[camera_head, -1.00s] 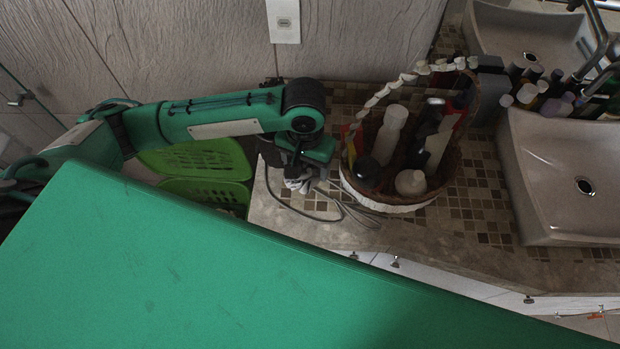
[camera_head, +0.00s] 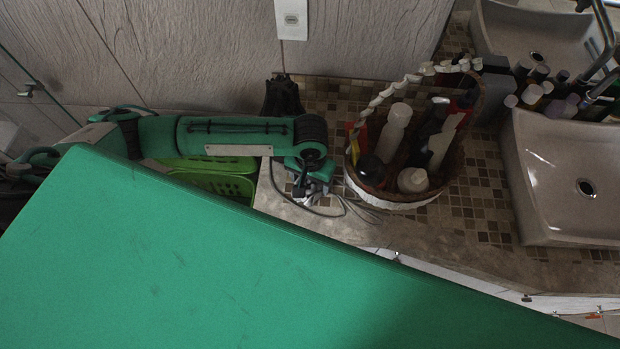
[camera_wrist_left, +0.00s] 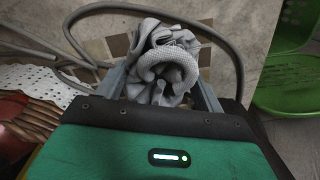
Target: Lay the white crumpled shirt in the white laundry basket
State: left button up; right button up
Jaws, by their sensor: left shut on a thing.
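My left gripper (camera_head: 305,190) is over the left end of the tiled counter, just left of the wicker basket. In the left wrist view its two fingers (camera_wrist_left: 162,88) are closed on the crumpled shirt (camera_wrist_left: 172,62), a bunched grey-white cloth with a ribbed, rolled edge. In the head view only a small pale bit of the shirt shows below the gripper. I cannot tell whether the shirt touches the counter. No white laundry basket is clearly visible. My right gripper is not in view.
A wicker basket (camera_head: 398,203) of bottles stands close right of my left gripper. A grey cable (camera_head: 345,208) lies on the counter. Green perforated bins (camera_head: 222,185) stand left of the counter's edge, partly hidden by my arm. Sinks (camera_head: 560,170) are at right.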

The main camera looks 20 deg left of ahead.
pick_arm(q)
jog(key=o, duration=1)
jog(key=shift+f, duration=0.1)
